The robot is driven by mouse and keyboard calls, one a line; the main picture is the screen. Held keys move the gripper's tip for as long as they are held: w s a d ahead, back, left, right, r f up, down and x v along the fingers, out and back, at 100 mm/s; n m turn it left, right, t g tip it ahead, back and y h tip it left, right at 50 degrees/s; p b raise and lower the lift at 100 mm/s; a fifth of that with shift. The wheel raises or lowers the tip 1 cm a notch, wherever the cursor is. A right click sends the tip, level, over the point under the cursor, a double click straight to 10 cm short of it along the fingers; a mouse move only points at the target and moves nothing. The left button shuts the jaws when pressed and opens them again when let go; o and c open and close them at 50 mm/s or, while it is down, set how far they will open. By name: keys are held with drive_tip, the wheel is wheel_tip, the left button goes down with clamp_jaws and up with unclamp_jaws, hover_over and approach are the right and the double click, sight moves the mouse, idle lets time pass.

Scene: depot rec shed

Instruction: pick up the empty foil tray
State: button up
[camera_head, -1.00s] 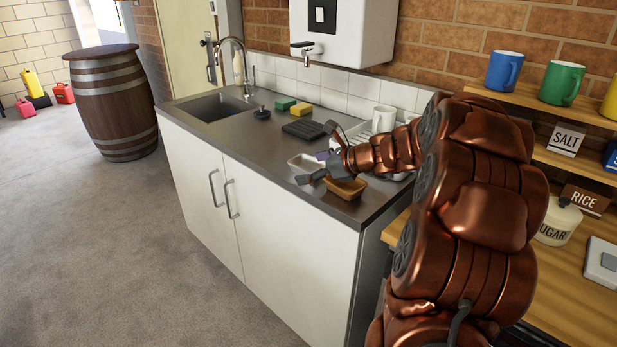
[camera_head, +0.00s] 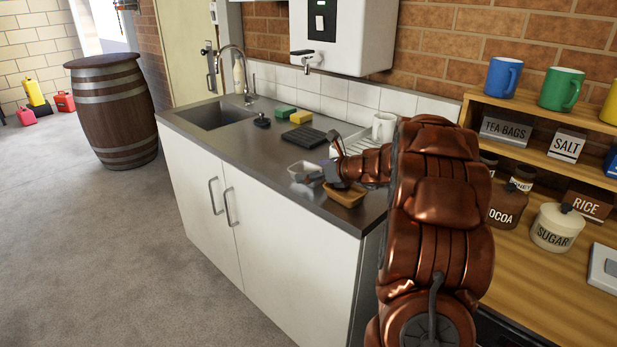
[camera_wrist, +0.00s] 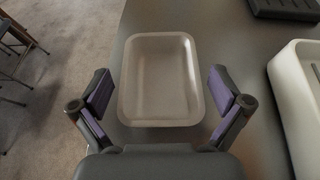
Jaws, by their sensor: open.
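The foil tray (camera_wrist: 160,82) is a shallow, pale, empty rectangular tray with rounded corners on the grey counter; it lies straight ahead in the wrist view. In the head view the tray (camera_head: 303,169) shows near the counter's front edge, partly hidden by my gripper. My gripper (camera_wrist: 160,98) is open, with purple-padded fingers to the left and right of the tray's near end and gaps on both sides. In the head view my gripper (camera_head: 325,165) is low over the counter. A brown tray (camera_head: 345,196) sits close by, nearer the camera.
A black ridged mat (camera_head: 304,137), yellow sponge (camera_head: 301,118) and green sponge (camera_head: 285,111) lie behind. A white drying rack (camera_wrist: 300,100) with a mug (camera_head: 384,126) stands to the right. The sink (camera_head: 215,114) is at left. The counter's front edge is close to the tray.

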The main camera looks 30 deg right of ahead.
drive_tip(key=shift+w, duration=0.15)
drive_tip(key=c, duration=1)
